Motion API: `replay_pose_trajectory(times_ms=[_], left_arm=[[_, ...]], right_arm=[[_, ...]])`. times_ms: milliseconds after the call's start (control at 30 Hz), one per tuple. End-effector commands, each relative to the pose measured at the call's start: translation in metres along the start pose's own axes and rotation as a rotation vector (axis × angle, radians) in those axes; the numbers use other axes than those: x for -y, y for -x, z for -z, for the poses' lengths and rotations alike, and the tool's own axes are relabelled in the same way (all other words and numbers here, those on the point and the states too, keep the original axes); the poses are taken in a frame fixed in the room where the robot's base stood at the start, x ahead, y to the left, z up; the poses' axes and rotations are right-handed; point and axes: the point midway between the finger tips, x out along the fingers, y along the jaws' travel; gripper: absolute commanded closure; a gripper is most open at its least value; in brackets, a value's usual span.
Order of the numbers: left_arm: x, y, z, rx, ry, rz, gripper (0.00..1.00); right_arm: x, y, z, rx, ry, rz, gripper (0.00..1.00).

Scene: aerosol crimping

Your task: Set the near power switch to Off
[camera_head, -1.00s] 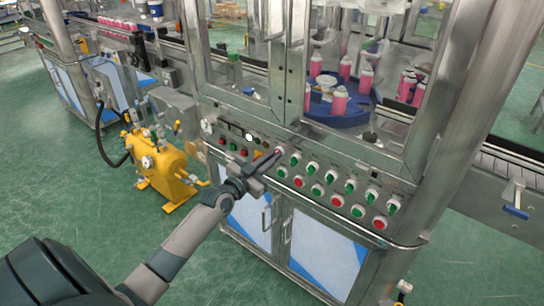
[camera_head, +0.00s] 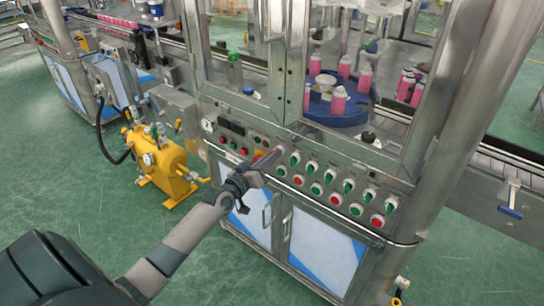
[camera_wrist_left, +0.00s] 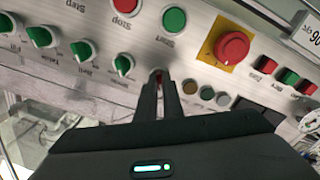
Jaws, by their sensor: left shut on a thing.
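My left gripper (camera_head: 272,158) reaches in from the left to the sloped control panel (camera_head: 237,152), its tips at the left end of the row of green knobs. In the left wrist view its two dark fingers (camera_wrist_left: 164,82) are close together, shut on a small switch knob. Only a reddish bit of this knob (camera_wrist_left: 157,74) shows between the tips; its label and pointing direction are hidden. A green knob (camera_wrist_left: 123,65) sits just left of the fingers, with several more in line beyond it. My right gripper is not in view.
In the wrist view, a red emergency stop (camera_wrist_left: 232,47) on a yellow plate and a green button (camera_wrist_left: 174,18) lie close to the fingers. Small indicator lamps (camera_wrist_left: 207,93) sit to their right. A yellow machine (camera_head: 165,165) stands left on open green floor.

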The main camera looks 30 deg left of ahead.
Motion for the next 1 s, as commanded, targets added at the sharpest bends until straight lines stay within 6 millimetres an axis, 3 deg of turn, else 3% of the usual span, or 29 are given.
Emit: replay_pose_trajectory(times_ms=[467, 500, 567, 1000], left_arm=[[-0.0001, -0.0002, 0.0008, -0.002, 0.022, 0.0, 1.0], [-0.0001, -0.0002, 0.0008, -0.002, 0.021, 0.0, 0.86], [-0.0001, -0.0002, 0.0007, -0.002, 0.021, 0.0, 0.74], [0.0004, 0.0038, -0.0006, 0.0, 0.02, 0.0, 0.74]], right_arm=[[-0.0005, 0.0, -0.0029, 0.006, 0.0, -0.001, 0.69], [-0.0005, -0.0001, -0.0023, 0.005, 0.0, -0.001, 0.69], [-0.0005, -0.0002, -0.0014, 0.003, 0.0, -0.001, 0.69], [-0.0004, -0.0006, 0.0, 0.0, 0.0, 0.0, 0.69]])
